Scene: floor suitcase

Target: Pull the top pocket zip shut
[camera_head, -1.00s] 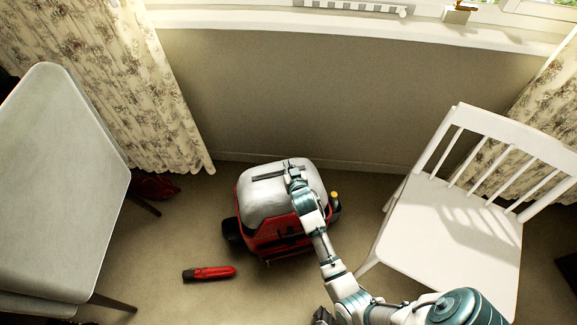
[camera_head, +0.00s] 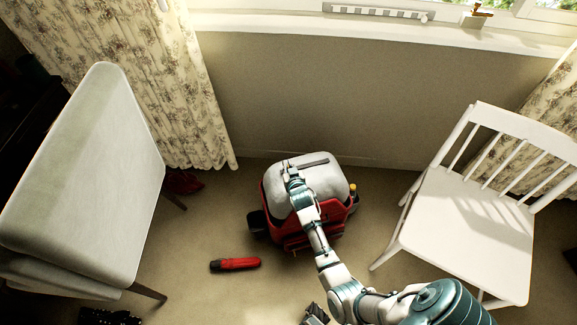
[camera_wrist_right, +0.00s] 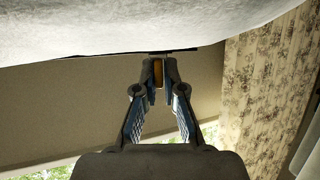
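The suitcase (camera_head: 296,236) stands on the floor, red with a bulging pale grey top (camera_head: 325,181). A dark zip strip (camera_head: 313,161) crosses the top, visible to the right of my right gripper (camera_head: 288,168). That gripper is at the strip's left part in the head view. In the right wrist view its fingers (camera_wrist_right: 158,72) are closed around a small orange tab (camera_wrist_right: 158,68), which looks like the zip pull. The dark strip also shows there beside the fingertips. A dark grey part (camera_head: 315,314) at the bottom edge may be my left gripper; its fingers are not clear.
A red tool-like object (camera_head: 235,264) lies on the floor at front left. A white chair (camera_head: 470,230) stands at right and a pale upholstered chair (camera_head: 90,185) at left. A wall and windowsill (camera_head: 370,38) are behind. The carpet around the suitcase is mostly clear.

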